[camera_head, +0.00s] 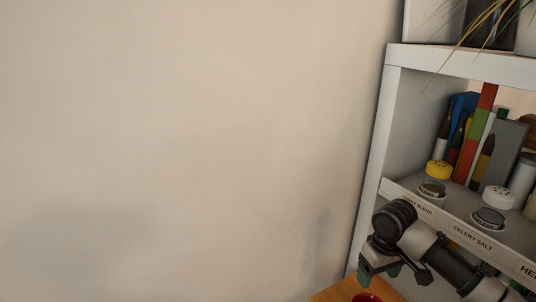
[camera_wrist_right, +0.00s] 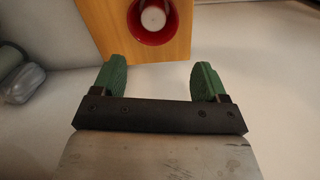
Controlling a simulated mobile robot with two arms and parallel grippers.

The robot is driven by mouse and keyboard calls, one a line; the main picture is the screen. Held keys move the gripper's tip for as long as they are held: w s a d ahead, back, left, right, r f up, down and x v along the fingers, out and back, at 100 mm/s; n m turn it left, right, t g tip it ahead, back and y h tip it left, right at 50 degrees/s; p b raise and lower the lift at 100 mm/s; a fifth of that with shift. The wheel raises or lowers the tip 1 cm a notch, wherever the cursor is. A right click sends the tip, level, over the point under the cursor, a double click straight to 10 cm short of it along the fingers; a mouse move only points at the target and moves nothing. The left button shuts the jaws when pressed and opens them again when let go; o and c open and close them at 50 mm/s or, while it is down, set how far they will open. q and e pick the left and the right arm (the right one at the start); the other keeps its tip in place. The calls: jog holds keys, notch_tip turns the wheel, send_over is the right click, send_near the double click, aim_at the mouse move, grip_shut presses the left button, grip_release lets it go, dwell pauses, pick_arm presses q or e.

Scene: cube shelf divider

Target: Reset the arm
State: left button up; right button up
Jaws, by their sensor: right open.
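My right gripper (camera_head: 393,274) is in front of the shelf's lower part in the head view, its arm coming in from the lower right. In the right wrist view the right gripper (camera_wrist_right: 158,80) has its two green fingers wide apart, with nothing between them. Beyond the fingertips is a wooden surface (camera_wrist_right: 182,40) with a red round dish (camera_wrist_right: 133,25) holding something white. My left gripper is not in view.
A white shelf (camera_head: 460,65) stands at the right. It holds a yellow-capped jar (camera_head: 437,170), a white-capped jar (camera_head: 498,198), bottles and boxes behind a labelled ledge (camera_head: 455,228). A plant hangs over the top. The wall at left is bare.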

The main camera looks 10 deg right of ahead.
jog(key=s+a+f+n+t+y, duration=0.2)
jog(key=s+a+f, duration=0.9)
jog(key=s+a, duration=0.3)
jog(key=s+d+r+m+t+h, duration=0.1)
jog(key=s+d+m+t+h, duration=0.15)
jog(key=s, duration=1.05)
notch_tip(320, 180, down, 26)
jog(key=g, duration=0.2)
jog(key=s+d+f, duration=0.2)
jog(key=s+f, duration=0.6)
jog(key=s+d+f+g, duration=0.1)
jog(key=s+f, duration=0.6)
jog(key=s, duration=0.2)
jog(key=shift+d+f+n, duration=0.35)
